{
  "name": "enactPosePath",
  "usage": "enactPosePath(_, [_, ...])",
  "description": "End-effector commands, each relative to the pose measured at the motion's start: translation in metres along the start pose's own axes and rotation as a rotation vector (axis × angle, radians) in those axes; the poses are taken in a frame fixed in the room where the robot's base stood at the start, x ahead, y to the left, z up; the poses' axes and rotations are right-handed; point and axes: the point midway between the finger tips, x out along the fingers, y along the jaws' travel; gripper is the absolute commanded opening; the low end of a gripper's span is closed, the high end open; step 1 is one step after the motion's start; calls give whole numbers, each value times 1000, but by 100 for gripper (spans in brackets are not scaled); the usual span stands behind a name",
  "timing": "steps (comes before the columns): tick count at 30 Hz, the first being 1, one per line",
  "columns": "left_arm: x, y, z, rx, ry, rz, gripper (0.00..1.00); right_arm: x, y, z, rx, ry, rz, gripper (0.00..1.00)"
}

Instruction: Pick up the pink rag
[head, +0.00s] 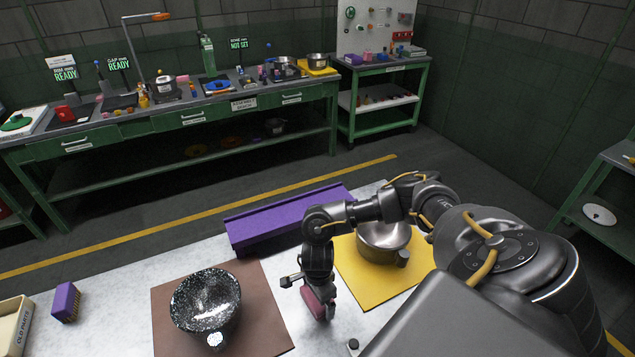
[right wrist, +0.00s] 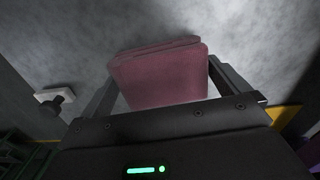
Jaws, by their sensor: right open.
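The pink rag (head: 318,303) is a folded dusky-pink pad on the pale worktop, between the brown mat and the yellow mat. My right gripper (head: 318,290) points down over it and partly hides it. In the right wrist view the rag (right wrist: 160,75) lies between the two fingers of my right gripper (right wrist: 165,82). The jaws are open, with a finger on either side of the rag; whether they touch it cannot be told. My left gripper is not in view.
A speckled black bowl (head: 205,300) sits on the brown mat (head: 265,325). A steel pot (head: 383,240) sits on the yellow mat (head: 365,290), beside my right arm. A purple trough (head: 285,218) runs along the far edge.

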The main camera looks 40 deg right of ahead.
Motion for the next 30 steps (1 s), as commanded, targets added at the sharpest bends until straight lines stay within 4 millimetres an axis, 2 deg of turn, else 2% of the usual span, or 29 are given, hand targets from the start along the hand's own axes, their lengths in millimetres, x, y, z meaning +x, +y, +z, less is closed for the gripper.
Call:
enactPosePath(6, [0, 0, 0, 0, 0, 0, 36, 1, 0, 0, 0, -1, -1, 99])
enactPosePath(13, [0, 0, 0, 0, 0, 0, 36, 0, 0, 0, 0, -1, -1, 69])
enactPosePath(23, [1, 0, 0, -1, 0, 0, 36, -3, -1, 1, -1, -2, -2, 68])
enactPosePath(26, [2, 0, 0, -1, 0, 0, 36, -10, -1, 2, -2, -3, -3, 68])
enactPosePath(30, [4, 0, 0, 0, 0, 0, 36, -33, -2, 1, -4, -2, -7, 68])
